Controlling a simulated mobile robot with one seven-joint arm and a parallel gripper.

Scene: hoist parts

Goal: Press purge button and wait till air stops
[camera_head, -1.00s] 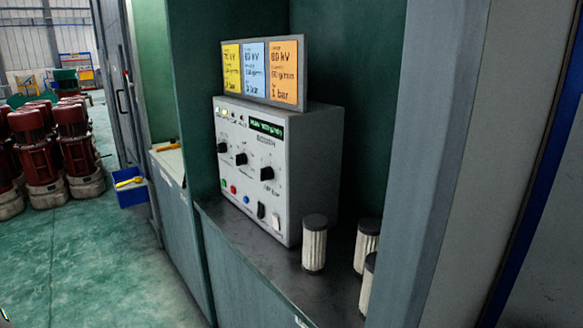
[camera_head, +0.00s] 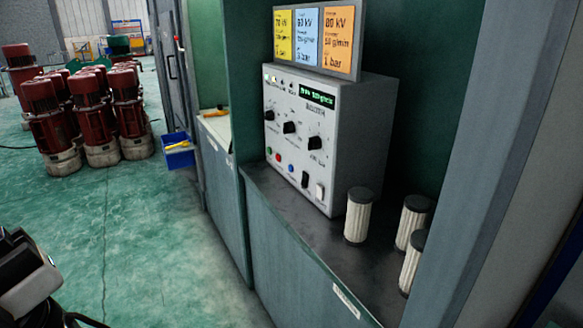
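A light grey control box (camera_head: 345,140) stands on the dark shelf of a green cabinet. Its front has a lit green display (camera_head: 317,95), several black knobs, and a lower row with green, red and blue buttons (camera_head: 278,158) and two rocker switches, one black and one white. The labels are too small to read, so I cannot tell which button is the purge button. A black and white part of my arm (camera_head: 28,285) shows at the lower left, well away from the box. My gripper's fingers cannot be made out.
Three white pleated filters with dark caps (camera_head: 358,218) stand on the shelf (camera_head: 295,200) right of the box. Yellow, blue and orange cards (camera_head: 306,38) stand on top. A blue bin (camera_head: 179,155) and red motors (camera_head: 90,120) stand at left. The green floor between is clear.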

